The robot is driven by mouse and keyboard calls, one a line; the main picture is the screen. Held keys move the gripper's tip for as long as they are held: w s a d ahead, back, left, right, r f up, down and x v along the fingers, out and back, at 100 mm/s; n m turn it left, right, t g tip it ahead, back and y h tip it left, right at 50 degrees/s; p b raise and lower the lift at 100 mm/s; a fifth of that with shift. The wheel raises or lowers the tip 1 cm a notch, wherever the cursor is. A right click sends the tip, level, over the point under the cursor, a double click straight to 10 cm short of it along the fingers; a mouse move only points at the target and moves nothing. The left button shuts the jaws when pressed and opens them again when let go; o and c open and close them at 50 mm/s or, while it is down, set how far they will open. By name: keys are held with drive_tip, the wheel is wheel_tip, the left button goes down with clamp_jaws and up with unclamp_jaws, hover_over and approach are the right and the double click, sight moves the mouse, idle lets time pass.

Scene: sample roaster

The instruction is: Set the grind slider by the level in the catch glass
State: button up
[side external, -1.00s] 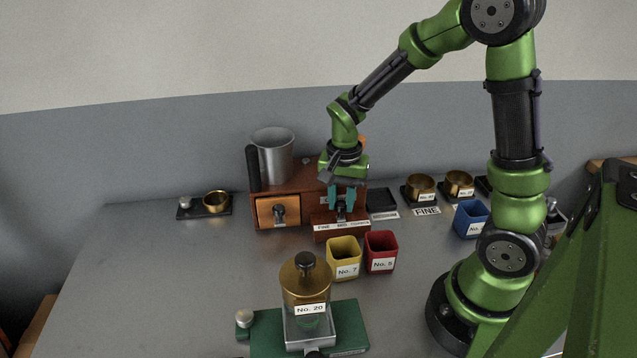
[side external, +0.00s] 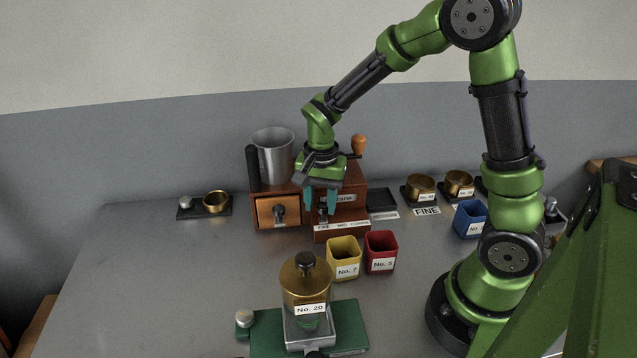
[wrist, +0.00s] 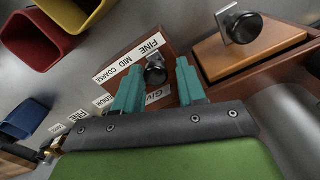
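The grinder is a wooden box (side external: 348,198) with a FINE–MID–COARSE label strip (side external: 342,224). Its dark slider knob (wrist: 155,74) is near the FINE end of the strip. My gripper (side external: 321,208) is at the knob, its teal fingers on either side of it. In the wrist view the fingers (wrist: 157,75) stand apart: the COARSE-side finger looks close to or touching the knob, and a gap shows on the FINE side. I cannot read a level in any catch glass.
A yellow cup (side external: 343,262) No. 7 and a red cup (side external: 381,252) No. 5 stand in front of the grinder. A wooden drawer (side external: 270,211) and a metal cup (side external: 273,155) are left of it. A blue cup (side external: 470,219) is at right. The front left table is clear.

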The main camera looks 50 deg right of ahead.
sight(320, 205)
wheel_tip(320, 205, up, 17)
idle(0.4)
drive_tip(key=shift+f, duration=0.1)
drive_tip(key=s+a+n+t+y, duration=0.2)
drive_tip(key=s+a+n+t, duration=0.3)
drive_tip(key=s, duration=0.7)
drive_tip(key=n+t, duration=0.2)
drive_tip(key=n, duration=0.2)
drive_tip(key=shift+r, duration=0.3)
